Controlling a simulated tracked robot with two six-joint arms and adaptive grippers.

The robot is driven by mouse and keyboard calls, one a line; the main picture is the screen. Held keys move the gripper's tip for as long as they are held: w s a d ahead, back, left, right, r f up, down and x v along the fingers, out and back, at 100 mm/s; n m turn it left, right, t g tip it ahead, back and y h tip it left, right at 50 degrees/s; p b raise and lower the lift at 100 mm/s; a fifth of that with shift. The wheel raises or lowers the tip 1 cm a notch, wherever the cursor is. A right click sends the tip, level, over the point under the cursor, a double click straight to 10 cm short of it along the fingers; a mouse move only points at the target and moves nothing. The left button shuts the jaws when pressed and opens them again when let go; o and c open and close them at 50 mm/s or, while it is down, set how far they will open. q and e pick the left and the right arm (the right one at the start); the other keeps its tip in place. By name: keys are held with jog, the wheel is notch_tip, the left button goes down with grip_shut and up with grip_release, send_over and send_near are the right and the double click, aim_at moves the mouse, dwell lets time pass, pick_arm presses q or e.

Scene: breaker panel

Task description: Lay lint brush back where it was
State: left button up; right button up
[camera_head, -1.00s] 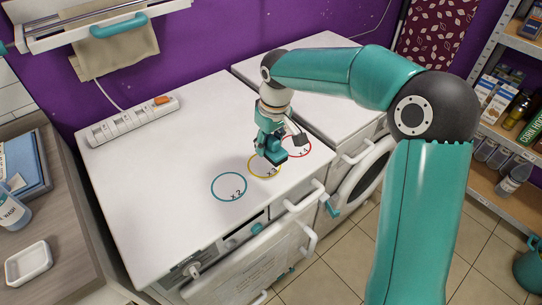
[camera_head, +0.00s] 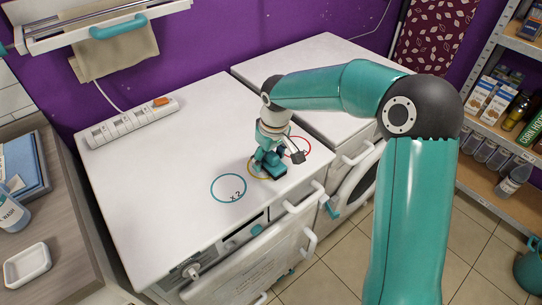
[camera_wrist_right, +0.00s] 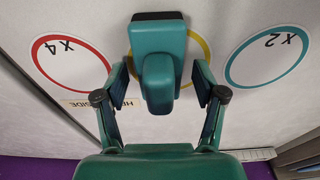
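The lint brush (camera_head: 268,162) is teal with a black base. It stands on the white worktop over the yellow ring (camera_head: 251,174), which it partly covers. In the right wrist view the lint brush (camera_wrist_right: 158,62) lies between the fingers of my right gripper (camera_wrist_right: 161,82). Those fingers are apart, with a visible gap on each side of the brush's handle. In the head view my right gripper (camera_head: 280,153) is low over the brush and hides part of it. My left gripper is in neither view.
A blue ring marked x2 (camera_head: 228,188) lies left of the brush, and a red ring (camera_head: 304,145) marked x4 lies right. A power strip (camera_head: 133,121) sits at the back left. The worktop's left part is clear. Its front edge is close to the brush.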

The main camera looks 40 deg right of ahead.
aim_at(274, 155)
jog(key=r, duration=0.4)
jog(key=s+r, duration=0.1)
jog(key=r, duration=0.7)
jog(key=shift+s, duration=0.4)
